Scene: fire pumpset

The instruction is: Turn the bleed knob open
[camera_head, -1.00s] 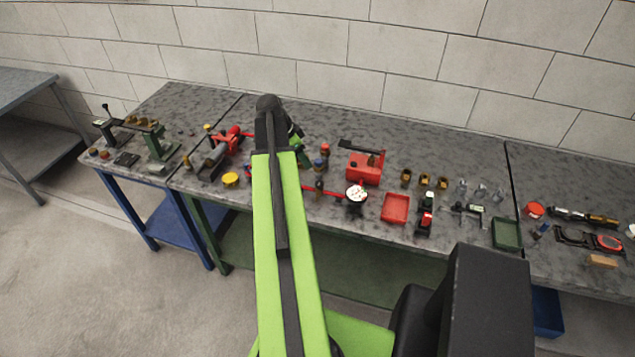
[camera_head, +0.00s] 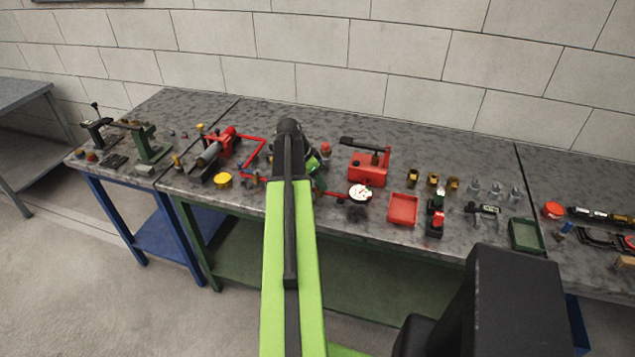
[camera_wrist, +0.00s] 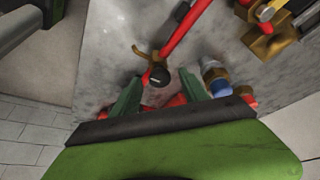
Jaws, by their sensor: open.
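My gripper (camera_wrist: 159,82) is open, with one green finger on each side of the knob. I cannot tell whether either finger touches it. In the head view my gripper (camera_head: 315,168) is over the middle bench, mostly behind my arm, and the knob cannot be made out there.
A blue and brass fitting (camera_wrist: 218,82) stands close to the right finger. A brass valve part (camera_wrist: 268,35) lies farther right. In the head view a white gauge (camera_head: 360,192), a red pump box (camera_head: 368,168) and a red tray (camera_head: 402,209) are right of my gripper. A yellow cap (camera_head: 222,180) is left.

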